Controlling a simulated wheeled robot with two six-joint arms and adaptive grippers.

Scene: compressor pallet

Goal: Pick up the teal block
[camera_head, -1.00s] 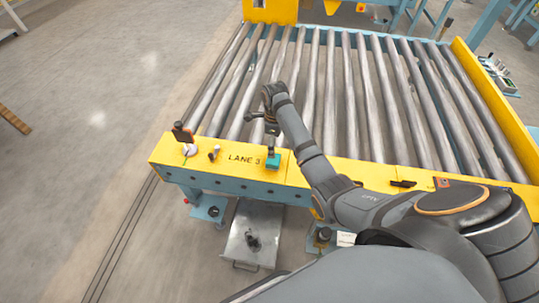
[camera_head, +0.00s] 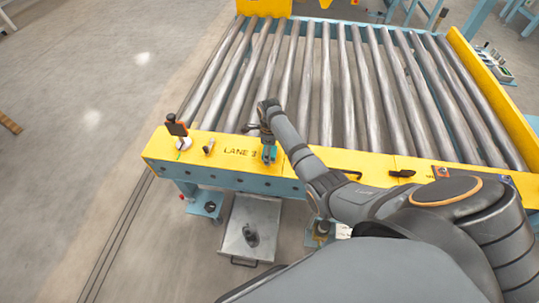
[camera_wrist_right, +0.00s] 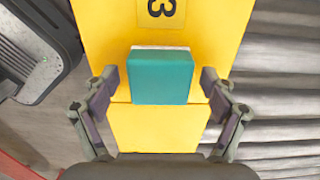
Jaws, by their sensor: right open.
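The teal block (camera_wrist_right: 161,77) sits on the yellow front rail of the roller conveyor, beside the LANE 3 lettering. In the head view it is a small teal patch (camera_head: 269,154) partly hidden by my right gripper (camera_head: 268,146). In the right wrist view my right gripper (camera_wrist_right: 158,88) is open, with one finger on each side of the block and a gap on both sides. Nothing is held. My left gripper is not in view.
The yellow rail (camera_head: 320,162) runs along the conveyor's front edge. Steel rollers (camera_head: 300,90) lie behind it. A dark device on a white base (camera_head: 178,132) and a small knob (camera_head: 208,146) stand left of the block. A black item (camera_head: 402,173) lies to the right.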

